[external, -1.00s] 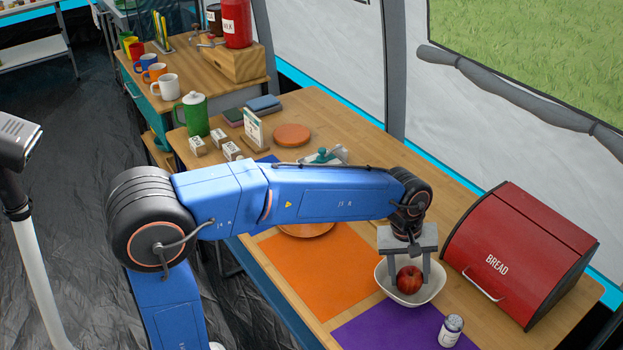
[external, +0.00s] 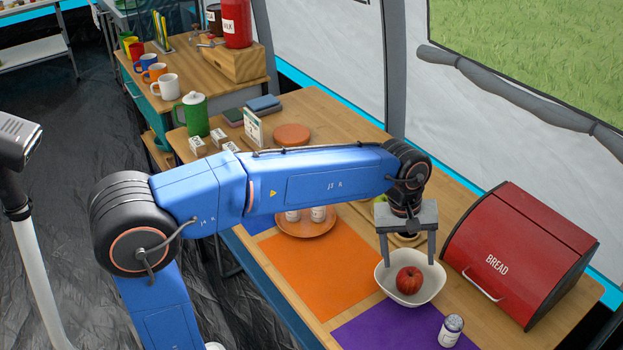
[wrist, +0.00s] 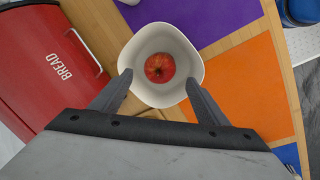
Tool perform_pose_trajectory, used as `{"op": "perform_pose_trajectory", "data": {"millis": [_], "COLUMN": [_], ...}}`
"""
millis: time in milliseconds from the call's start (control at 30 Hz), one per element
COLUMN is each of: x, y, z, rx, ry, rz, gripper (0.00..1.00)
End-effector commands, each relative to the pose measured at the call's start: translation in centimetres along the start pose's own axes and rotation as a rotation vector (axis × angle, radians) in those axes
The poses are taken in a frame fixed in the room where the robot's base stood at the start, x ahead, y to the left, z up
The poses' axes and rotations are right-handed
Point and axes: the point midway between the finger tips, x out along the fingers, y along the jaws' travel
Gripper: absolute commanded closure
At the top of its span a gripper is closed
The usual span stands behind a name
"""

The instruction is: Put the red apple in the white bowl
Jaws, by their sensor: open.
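The red apple (external: 410,279) lies inside the white bowl (external: 430,291), which stands on the wooden table between the orange mat and the bread box. In the wrist view the apple (wrist: 160,67) rests within the bowl (wrist: 196,52), clear of both fingers. My gripper (external: 408,262) is open and empty above the bowl, toward its back side in the external view. In the wrist view the fingertips of my gripper (wrist: 160,78) are spread wide to either side of the bowl's near part.
A red bread box (external: 520,255) stands right of the bowl. An orange mat (external: 320,265) and a purple mat (external: 395,328) lie nearby. An orange plate (external: 318,229) holds small jars behind my arm.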

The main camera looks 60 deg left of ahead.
Motion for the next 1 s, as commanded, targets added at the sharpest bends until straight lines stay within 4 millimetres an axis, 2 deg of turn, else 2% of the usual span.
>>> {"op": "perform_pose_trajectory", "data": {"millis": [100,300,533,633,767,1000], "x": [-2.1,-4.5,-5.2,-5.3,-5.5,-4.6], "y": [0.1,0.0,-0.1,-0.8,-3.5,-11.1], "z": [-0.1,0.0,0.0,0.3,1.4,4.7], "rx": [0.000,0.000,0.001,0.017,0.087,0.301], "ry": [0.002,0.000,0.000,0.006,0.028,0.100], "rz": [0.002,0.000,0.000,0.003,0.015,0.036], "gripper": [0.31,0.31,0.31,0.31,0.31,0.31]}}
